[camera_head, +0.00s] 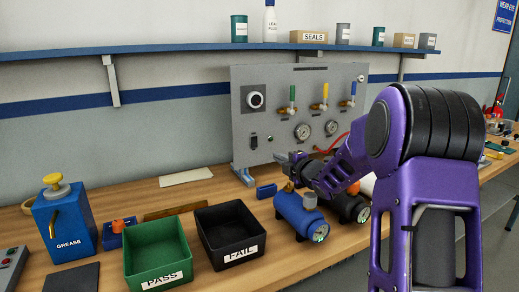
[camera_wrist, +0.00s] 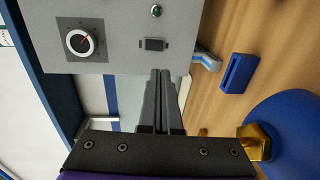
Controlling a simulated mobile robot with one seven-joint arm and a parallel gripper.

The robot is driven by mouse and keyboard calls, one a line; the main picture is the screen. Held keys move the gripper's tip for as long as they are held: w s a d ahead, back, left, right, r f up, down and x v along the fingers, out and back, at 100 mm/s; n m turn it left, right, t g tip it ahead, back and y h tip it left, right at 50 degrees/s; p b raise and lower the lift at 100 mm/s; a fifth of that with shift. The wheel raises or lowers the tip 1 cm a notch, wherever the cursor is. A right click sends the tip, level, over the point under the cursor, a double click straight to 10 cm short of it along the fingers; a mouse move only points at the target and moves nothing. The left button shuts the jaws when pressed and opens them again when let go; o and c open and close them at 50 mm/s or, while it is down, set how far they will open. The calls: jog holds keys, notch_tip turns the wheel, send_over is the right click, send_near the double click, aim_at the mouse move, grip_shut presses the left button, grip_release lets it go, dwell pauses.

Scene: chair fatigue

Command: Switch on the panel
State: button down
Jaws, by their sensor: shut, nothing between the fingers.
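The grey panel (camera_head: 300,85) stands upright at the back of the bench. It has a dark rocker switch (camera_head: 254,142) at its lower left, below a round dial (camera_head: 255,99). In the wrist view, the switch (camera_wrist: 154,44) is just beyond the fingertips, beside a small green lamp or button (camera_wrist: 156,11), with the dial (camera_wrist: 79,40) to the left. My gripper (camera_wrist: 160,74) is shut and empty, its tips pointing toward the panel's switch area. I cannot tell the exact gap. In the head view my gripper (camera_head: 285,158) is in front of the panel's lower edge, right of the switch.
A small blue block (camera_head: 266,191) lies near the panel's foot. Green PASS (camera_head: 130,262) and black FAIL (camera_head: 213,254) bins are at front left. Three valves and two gauges are on the panel's right.

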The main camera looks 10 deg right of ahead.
aim_at(255, 146)
jog(key=x, duration=1.4)
jog(key=shift+p, duration=0.35)
jog(key=shift+w+f, duration=0.15)
jog(key=shift+w, duration=0.05)
jog(key=shift+s, duration=0.1)
